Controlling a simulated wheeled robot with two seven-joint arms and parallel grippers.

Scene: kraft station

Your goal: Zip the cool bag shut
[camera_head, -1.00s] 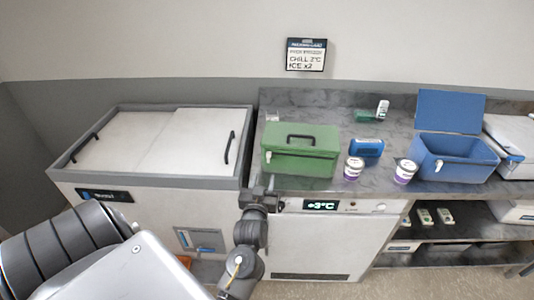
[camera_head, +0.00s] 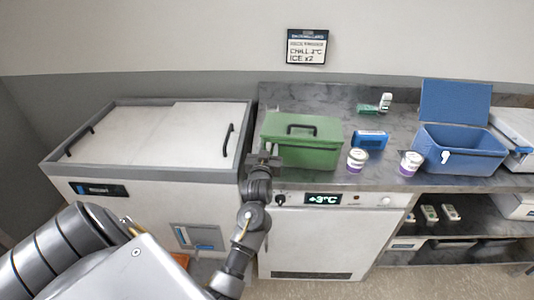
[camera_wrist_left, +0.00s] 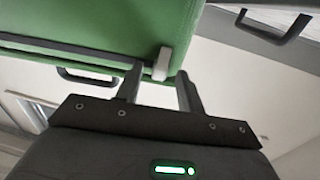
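The green cool bag (camera_head: 312,150) stands on the counter with its top down and a black handle on top. In the left wrist view the green bag (camera_wrist_left: 110,25) fills the upper left, with a dark band along its edge and a pale pull tab (camera_wrist_left: 162,62). My left gripper (camera_head: 264,160) is at the bag's front left corner. In the wrist view its two fingers (camera_wrist_left: 160,72) are apart, with the pale tab between or just beyond their tips; I cannot tell whether they touch it. My right gripper is not in view.
A blue box (camera_head: 462,162) with its lid raised stands at the right, with a pale tab in front. Two white-and-purple tubs (camera_head: 357,160) and a blue pack (camera_head: 370,140) stand between. A chest freezer (camera_head: 150,140) is at the left. A fridge with a +3°C display (camera_head: 323,199) is below.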

